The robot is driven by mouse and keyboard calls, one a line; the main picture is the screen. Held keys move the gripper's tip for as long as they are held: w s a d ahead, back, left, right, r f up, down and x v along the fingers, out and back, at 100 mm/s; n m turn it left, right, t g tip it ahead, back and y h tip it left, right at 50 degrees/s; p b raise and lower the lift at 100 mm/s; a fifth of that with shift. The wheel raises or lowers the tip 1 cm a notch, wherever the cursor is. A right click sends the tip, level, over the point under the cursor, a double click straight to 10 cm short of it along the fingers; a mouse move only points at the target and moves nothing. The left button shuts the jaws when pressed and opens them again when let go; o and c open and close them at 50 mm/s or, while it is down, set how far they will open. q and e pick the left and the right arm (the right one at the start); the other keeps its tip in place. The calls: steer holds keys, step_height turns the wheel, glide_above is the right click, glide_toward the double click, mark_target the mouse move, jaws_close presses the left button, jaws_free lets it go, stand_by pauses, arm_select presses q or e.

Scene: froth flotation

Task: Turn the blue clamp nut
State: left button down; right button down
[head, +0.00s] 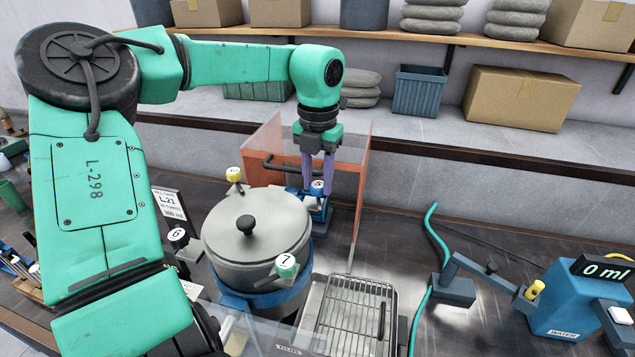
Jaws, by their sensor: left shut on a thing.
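The blue clamp nut (317,187), with a white round label on top, is at the right rear side of the grey lidded pot (257,236). My left gripper (317,184) reaches down from above, its purple fingers on either side of the nut and shut on it. The fingers hide part of the nut, and its thread cannot be seen. A blue band (262,302) runs around the lower pot. My right gripper is not in view.
An orange translucent guard (268,140) stands behind the gripper. A wire rack (352,310) lies in front right. A blue water dispenser (565,305) reads 0 ml.

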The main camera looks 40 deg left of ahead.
arm_select(q)
steer(key=m, duration=0.2)
steer(key=shift+m, duration=0.4)
steer(key=m, duration=0.3)
steer(key=shift+m, duration=0.3)
steer(key=m, duration=0.6)
steer(key=shift+m, duration=0.3)
steer(key=c, duration=0.6)
jaws_free()
steer(key=shift+o, duration=0.5)
steer(key=shift+w, duration=0.2)
